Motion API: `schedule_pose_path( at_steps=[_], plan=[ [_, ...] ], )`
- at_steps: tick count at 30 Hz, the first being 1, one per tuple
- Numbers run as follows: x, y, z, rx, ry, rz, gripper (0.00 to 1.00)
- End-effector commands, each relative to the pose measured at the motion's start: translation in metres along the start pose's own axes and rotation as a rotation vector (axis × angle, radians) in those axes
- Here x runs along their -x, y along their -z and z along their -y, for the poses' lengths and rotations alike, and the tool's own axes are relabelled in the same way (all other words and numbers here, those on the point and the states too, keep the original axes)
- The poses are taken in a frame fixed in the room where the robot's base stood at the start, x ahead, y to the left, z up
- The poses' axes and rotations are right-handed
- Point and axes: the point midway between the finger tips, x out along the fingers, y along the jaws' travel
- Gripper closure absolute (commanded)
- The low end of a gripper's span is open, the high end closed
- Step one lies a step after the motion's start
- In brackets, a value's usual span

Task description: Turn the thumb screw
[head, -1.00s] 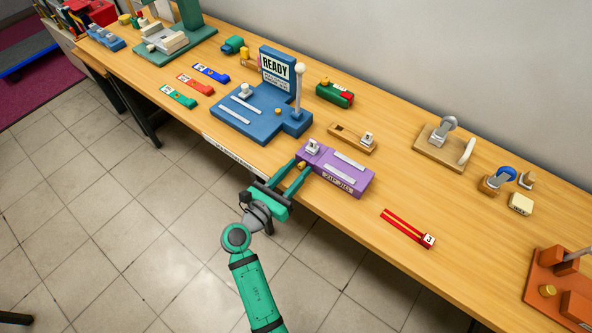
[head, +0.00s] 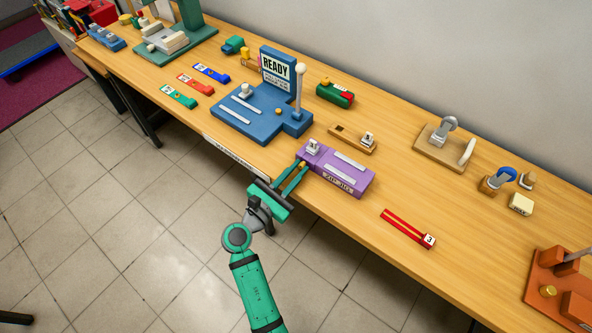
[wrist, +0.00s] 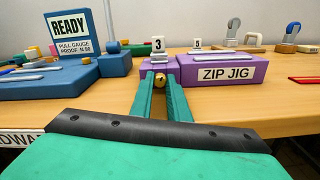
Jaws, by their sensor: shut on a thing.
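The purple zip jig (head: 345,182) sits at the table's front edge, with two pale strips on top and a "ZIP JIG" label on its front in the wrist view (wrist: 245,74). A small block marked 3 (wrist: 158,46) stands on its left end. The brass thumb screw (wrist: 160,80) is on the jig's front face below that block. My gripper (wrist: 161,85) reaches in from the front, its fingers shut on the thumb screw. In the head view my gripper (head: 299,168) partly covers the screw.
A blue fixture (head: 252,117) with a READY sign (head: 275,67) stands close to the left. A wooden holder (head: 350,138) with a block marked 5 is behind the jig. Red strips (head: 405,228) lie to the right, with bare table around them.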

Motion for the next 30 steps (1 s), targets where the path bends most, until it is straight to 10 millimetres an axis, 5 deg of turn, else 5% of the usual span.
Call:
schedule_pose_path(
  at_steps=[14,15,17,30],
  plan=[
    [0.0,0.0,0.0,-0.084,-0.001,0.0,1.0],
    [0.0,0.0,0.0,-0.083,-0.001,0.0,0.8],
    [0.0,0.0,0.0,-0.083,-0.001,0.0,0.66],
    [0.01,0.0,-0.001,-0.082,-0.004,0.0,0.66]
  ],
)
